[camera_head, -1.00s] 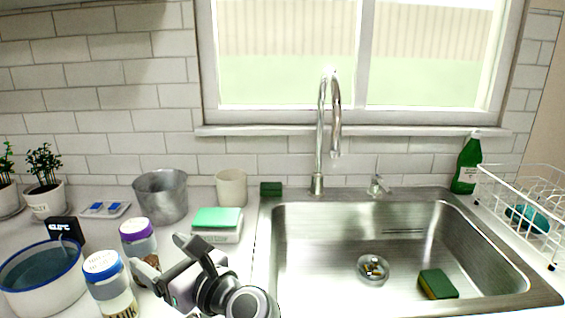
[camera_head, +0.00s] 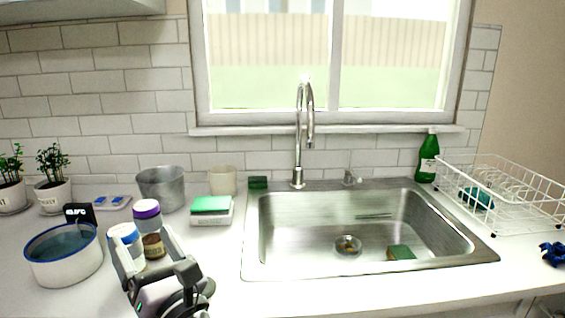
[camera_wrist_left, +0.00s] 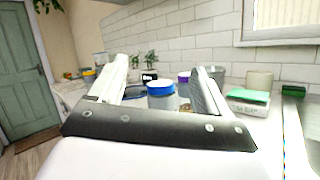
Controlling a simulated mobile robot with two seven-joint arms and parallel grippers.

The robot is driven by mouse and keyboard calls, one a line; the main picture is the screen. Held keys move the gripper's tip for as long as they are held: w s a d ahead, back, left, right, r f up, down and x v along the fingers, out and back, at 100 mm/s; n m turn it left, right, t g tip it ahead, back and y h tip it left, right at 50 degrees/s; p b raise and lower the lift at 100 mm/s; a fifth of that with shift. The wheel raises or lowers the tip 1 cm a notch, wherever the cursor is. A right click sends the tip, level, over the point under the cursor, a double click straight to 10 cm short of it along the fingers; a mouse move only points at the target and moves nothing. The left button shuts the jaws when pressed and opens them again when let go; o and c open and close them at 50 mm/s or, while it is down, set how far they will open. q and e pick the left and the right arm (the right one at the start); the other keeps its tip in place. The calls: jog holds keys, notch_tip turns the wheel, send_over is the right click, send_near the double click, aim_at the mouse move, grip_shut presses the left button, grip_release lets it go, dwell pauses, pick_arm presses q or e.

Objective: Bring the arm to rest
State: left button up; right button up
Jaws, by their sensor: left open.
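My left gripper (camera_head: 142,254) is at the bottom left of the head view, over the front of the counter, with its fingers apart and nothing visible between them. In the left wrist view the two fingers (camera_wrist_left: 160,88) stand apart, and a blue-lidded jar (camera_wrist_left: 161,97) shows beyond them. In the head view this blue-lidded jar (camera_head: 127,236) is partly hidden behind the gripper. A purple-lidded jar (camera_head: 147,213) stands just behind. My right gripper is in neither view.
A white basin with a blue rim (camera_head: 65,263) is left of the gripper. A metal bucket (camera_head: 161,188) and a box with a green top (camera_head: 211,210) stand behind. The steel sink (camera_head: 330,273) is to the right, with a white dish rack (camera_head: 508,191) beyond. The counter between gripper and sink is clear.

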pick_arm(q)
jog(key=s+d+r+m+t+h, duration=0.1)
jog(key=d+m+t+h, duration=0.2)
jog(key=m+t+h, duration=0.5)
jog(key=s+d+r+m+t+h, duration=0.1)
jog(key=d+m+h, duration=0.3)
jog(key=m+h, duration=0.55)
jog(key=s+d+f+m+g+h, duration=0.25)
jog(key=f+m+g+h, duration=0.2)
jog(key=m, duration=0.45)
jog(key=s+d+f+m+g+h, duration=0.2)
jog(key=d+f+m+g+h, duration=0.15)
jog(key=f+m, duration=0.4)
jog(key=s+a+f+m+g+y, duration=0.4)
jog(key=s+f+m+g, duration=0.3)
jog(key=f, duration=0.3)
jog(key=s+a+f+m+g+y, duration=0.3)
jog(key=s+a+f+g+y, duration=0.4)
jog(key=s+a, duration=0.5)
jog(key=w+d+f+t+h, duration=0.3)
jog(key=f+t, duration=0.4)
jog(key=f, duration=0.3)
jog(key=shift+w+d, duration=0.5)
jog(key=shift+w, duration=0.8)
